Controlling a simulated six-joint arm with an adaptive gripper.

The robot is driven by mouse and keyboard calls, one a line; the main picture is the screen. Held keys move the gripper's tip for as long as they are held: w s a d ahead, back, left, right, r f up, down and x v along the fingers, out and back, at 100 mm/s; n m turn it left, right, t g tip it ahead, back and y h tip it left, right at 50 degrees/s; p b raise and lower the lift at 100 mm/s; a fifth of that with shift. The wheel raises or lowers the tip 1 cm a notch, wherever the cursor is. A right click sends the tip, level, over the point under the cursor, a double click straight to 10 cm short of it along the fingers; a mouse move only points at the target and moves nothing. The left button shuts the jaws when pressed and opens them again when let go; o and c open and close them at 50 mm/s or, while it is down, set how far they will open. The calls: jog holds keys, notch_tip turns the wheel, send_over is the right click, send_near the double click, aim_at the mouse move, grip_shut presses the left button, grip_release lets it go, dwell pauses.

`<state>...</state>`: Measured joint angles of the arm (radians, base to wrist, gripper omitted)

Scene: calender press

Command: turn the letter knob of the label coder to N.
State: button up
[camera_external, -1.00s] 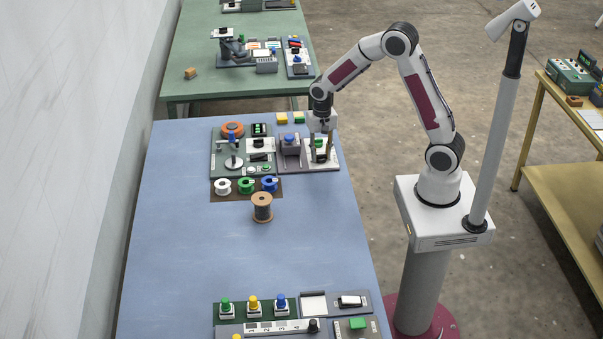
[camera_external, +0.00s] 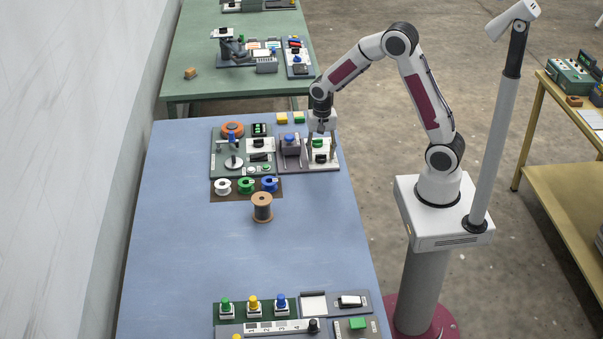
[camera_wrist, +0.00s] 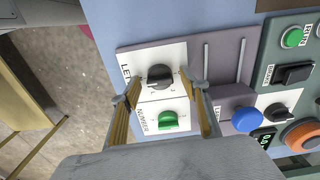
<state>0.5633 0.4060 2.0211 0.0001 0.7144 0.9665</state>
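The label coder is a white panel (camera_wrist: 149,56) with two knobs, at the right edge of the blue table. Its dark letter knob (camera_wrist: 160,77) sits beside the partly covered word LETTER; it also shows in the external view (camera_external: 321,158). The green number knob (camera_wrist: 168,121) is beside it. My gripper (camera_wrist: 161,80) is open, its two fingers spread on either side of the letter knob in the wrist view with gaps to it. In the external view my gripper (camera_external: 323,139) is above the coder. The letter marks and the knob's pointer are too small to read.
A grey slotted unit with a blue button (camera_wrist: 246,119) adjoins the coder. A green-grey panel (camera_external: 217,160) with several controls lies beyond it. Spools (camera_external: 262,207) stand in front. The table's middle is clear.

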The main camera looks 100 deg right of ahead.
aim_at(322, 155)
jog(key=shift+r, duration=0.1)
jog(key=shift+r, duration=3.7)
jog(key=shift+n, duration=0.4)
jog(key=shift+s+a+f+n, duration=0.1)
jog(key=shift+s+f+n, duration=0.05)
jog(key=shift+n, duration=0.35)
jog(key=s+a+r+n+t, duration=0.2)
jog(key=s+a+r+n, duration=0.2)
jog(key=a, duration=0.3)
jog(key=s+a+r+n+t, duration=0.1)
jog(key=s+a+r+n, duration=0.4)
jog(key=a, duration=0.3)
jog(key=s+a+r+n+t, duration=0.2)
jog(key=s+a+r+n, duration=0.2)
jog(key=a, duration=0.4)
jog(key=shift+s+a+r+n+t, duration=0.15)
jog(key=shift+s+n+t, duration=0.15)
jog(key=shift+s+n, duration=0.8)
